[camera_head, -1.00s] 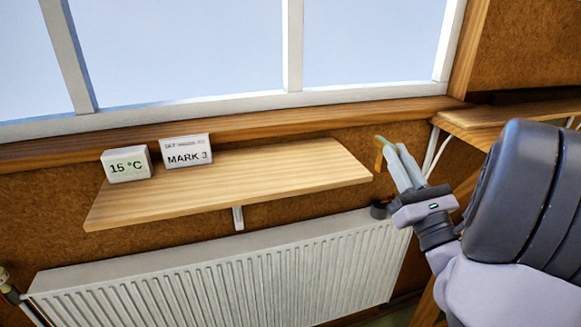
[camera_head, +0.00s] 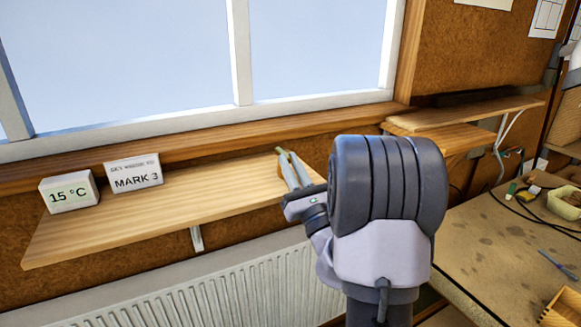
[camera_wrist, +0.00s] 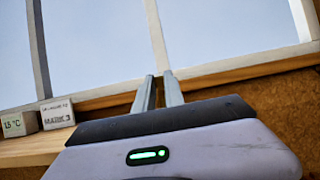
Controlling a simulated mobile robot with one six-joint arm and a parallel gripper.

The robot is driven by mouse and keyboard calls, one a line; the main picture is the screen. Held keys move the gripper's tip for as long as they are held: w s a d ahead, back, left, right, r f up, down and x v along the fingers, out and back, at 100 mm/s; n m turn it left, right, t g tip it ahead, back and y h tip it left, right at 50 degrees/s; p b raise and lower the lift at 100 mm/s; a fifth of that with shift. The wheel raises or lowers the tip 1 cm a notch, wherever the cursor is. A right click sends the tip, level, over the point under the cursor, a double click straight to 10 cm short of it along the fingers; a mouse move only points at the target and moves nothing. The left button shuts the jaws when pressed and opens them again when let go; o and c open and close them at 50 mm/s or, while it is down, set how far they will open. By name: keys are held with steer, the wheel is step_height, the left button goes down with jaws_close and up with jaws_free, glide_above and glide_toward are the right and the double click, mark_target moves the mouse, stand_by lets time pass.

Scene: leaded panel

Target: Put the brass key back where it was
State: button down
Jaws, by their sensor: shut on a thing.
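My gripper (camera_head: 288,160) is over the right end of the wooden shelf (camera_head: 170,210) under the window, its fingers pointing up and to the left. A small golden-brown piece (camera_head: 282,166) with a greenish tip above it shows at the fingertips; it looks like the brass key, mostly hidden by the fingers. Whether it touches the shelf I cannot tell. In the wrist view my fingers (camera_wrist: 159,90) stand close together in front of the sill, and the key cannot be made out.
A white block reading 15 °C (camera_head: 68,192) and a white card reading MARK 3 (camera_head: 134,173) stand at the shelf's left. A radiator (camera_head: 215,300) hangs below.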

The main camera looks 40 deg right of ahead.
steer(key=shift+f, duration=0.2)
steer(key=c, duration=1.4)
jaws_free()
